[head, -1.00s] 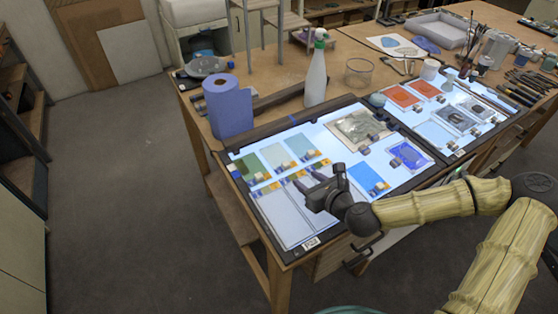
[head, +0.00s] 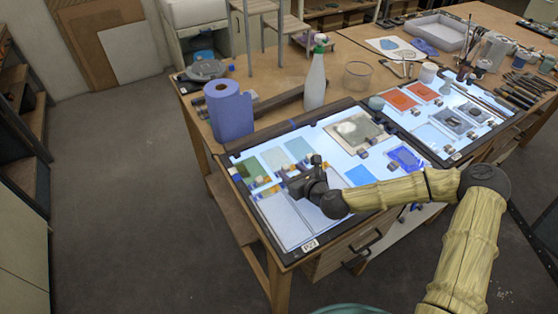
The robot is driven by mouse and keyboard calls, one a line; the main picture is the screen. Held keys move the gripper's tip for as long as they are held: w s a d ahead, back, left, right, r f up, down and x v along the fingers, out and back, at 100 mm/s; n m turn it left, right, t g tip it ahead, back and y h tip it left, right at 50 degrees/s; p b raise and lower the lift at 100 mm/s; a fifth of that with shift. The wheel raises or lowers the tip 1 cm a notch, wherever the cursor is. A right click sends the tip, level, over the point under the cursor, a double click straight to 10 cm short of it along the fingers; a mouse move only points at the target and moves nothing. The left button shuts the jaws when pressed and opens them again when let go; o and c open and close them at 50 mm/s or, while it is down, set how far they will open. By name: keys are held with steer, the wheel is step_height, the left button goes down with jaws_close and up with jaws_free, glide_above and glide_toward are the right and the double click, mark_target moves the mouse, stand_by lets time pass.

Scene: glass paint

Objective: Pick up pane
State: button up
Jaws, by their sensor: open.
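Several flat glass panes lie on the lit light table (head: 240,158). On its left half are a green pane (head: 251,170), two pale panes (head: 274,159) (head: 299,149), a light blue pane (head: 358,175), a deep blue pane (head: 405,157) and a larger grey-green pane (head: 352,130). Clear, whitish panes (head: 283,222) lie at the near left. The frames do not single out one pane. My gripper (head: 284,181) is open and empty, over the left half between the coloured row and the whitish panes. Its wrist hides part of the table; its height above the glass is hard to tell.
A blue paper roll (head: 229,112), a white spray bottle (head: 315,80) and a clear beaker (head: 357,75) stand behind the light table. Red panes (head: 399,99) and grey panes lie on its right half. Jars and tools crowd the far right. Floor at left is clear.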

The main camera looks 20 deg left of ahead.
mark_target(278, 160)
steer(key=shift+x, duration=1.35)
jaws_close()
